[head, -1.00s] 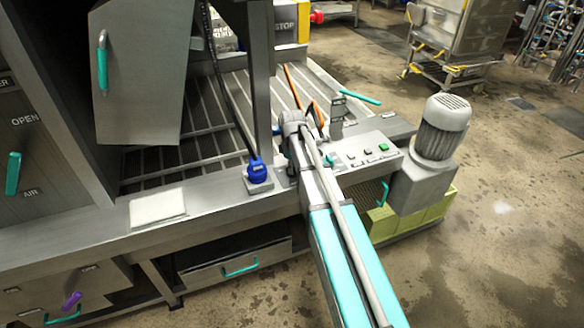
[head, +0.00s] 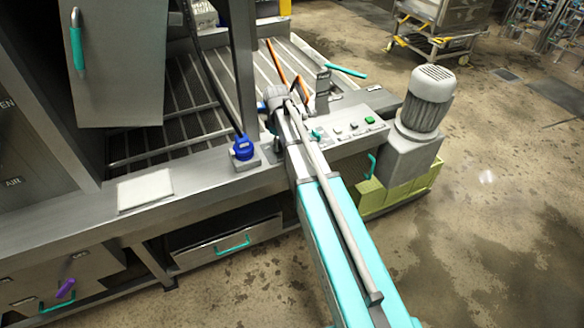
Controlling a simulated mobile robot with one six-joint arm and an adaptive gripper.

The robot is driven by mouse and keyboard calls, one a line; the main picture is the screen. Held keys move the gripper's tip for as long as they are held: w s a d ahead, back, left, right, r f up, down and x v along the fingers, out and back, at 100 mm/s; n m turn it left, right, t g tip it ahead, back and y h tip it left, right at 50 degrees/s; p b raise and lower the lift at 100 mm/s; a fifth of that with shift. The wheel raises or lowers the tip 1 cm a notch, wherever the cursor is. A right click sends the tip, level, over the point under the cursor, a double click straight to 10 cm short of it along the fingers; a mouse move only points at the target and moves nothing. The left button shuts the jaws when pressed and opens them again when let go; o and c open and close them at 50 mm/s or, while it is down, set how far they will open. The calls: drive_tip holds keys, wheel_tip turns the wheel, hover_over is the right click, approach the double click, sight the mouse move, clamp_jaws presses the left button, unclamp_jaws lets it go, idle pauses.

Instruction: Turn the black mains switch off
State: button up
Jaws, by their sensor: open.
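I cannot make out a black mains switch for certain; my arm hides part of the panel. The grey control panel (head: 352,128) lies right of my wrist, with a green button (head: 370,120), pale buttons and a small teal knob (head: 317,135). My gripper (head: 303,90) is at the far end of my arm, small and partly hidden by the wrist, over the bench beside the panel's left end. Its jaws are open and nothing shows between them. I cannot tell whether it touches anything.
A dark upright bracket (head: 323,86) and a teal lever (head: 347,71) stand close right of my gripper. A blue plug (head: 243,148) with a black cable sits left, near a grey post. A motor (head: 427,98) stands right.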

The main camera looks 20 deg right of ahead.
drive_tip(key=m, duration=0.7)
drive_tip(key=shift+m, duration=0.4)
drive_tip(key=shift+r, duration=0.25)
wheel_tip(320, 180, up, 13)
drive_tip(key=p, duration=1.4)
drive_tip(key=s+f+m+b, duration=0.1)
drive_tip(key=s+f+b, duration=0.1)
drive_tip(key=s, duration=0.9)
drive_tip(key=s+f+m+b, duration=0.1)
drive_tip(key=s+f+b, duration=0.2)
drive_tip(key=s, duration=0.7)
drive_tip(key=shift+s+a+f+m+b, duration=0.3)
drive_tip(key=shift+s+f+b, duration=0.1)
drive_tip(key=shift+b, duration=0.2)
